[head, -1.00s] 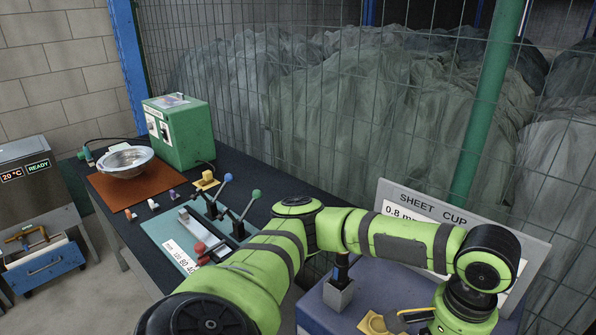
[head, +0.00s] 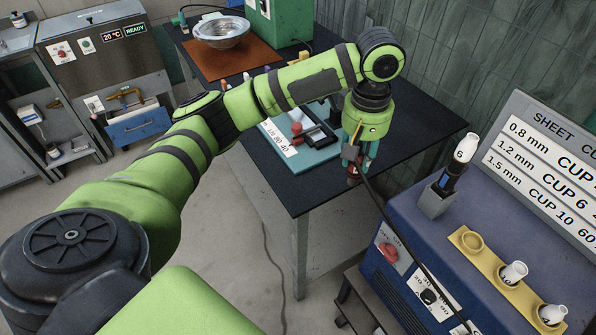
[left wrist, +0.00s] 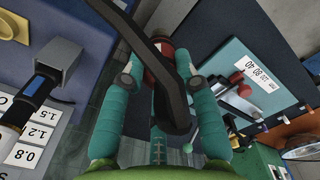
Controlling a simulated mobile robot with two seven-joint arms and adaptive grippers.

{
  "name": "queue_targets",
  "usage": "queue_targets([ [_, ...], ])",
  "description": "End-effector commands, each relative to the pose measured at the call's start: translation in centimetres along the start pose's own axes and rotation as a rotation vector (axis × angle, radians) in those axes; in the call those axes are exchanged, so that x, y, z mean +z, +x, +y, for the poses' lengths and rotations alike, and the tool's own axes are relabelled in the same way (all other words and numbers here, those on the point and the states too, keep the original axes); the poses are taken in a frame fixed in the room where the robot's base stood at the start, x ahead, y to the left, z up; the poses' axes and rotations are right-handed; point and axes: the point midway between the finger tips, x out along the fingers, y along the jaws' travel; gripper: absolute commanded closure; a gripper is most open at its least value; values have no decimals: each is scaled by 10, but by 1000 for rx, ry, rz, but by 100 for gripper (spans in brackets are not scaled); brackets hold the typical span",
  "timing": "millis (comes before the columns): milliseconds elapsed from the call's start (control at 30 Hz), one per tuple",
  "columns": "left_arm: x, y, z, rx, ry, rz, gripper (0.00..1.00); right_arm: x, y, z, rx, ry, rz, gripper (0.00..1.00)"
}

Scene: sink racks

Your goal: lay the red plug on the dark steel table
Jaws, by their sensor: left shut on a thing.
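The red plug (head: 353,182) is held between the teal fingers of my left gripper (head: 359,160), which points down. In the head view they overlap the near right edge of the dark steel table (head: 317,193); the height above it is hard to tell. A black cable runs from the plug down to the right across the blue cabinet. In the left wrist view, my left gripper (left wrist: 160,88) is shut on the red plug (left wrist: 158,62), partly hidden by the cable. My right gripper is not in view.
On the table are a teal fixture board (head: 290,145) and a bowl (head: 221,32) on a brown mat. The blue cabinet (head: 405,250) at right carries a sign, a black tool in a grey holder (head: 437,200) and a yellow cup strip (head: 490,270). The table's near corner is bare.

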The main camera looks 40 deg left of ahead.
Motion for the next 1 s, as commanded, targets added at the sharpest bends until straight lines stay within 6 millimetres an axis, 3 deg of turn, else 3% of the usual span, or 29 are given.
queue_targets([
  [167, -15, 7, -4, -8, -104, -9, 100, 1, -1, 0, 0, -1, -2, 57],
  [600, -63, 60, -82, -10, -103, -8, 100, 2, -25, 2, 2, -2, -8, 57],
  [833, -71, 74, -94, -8, -97, -9, 100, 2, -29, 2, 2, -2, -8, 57],
  [1000, -71, 98, -95, -8, -97, -8, 100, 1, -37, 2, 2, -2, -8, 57],
])
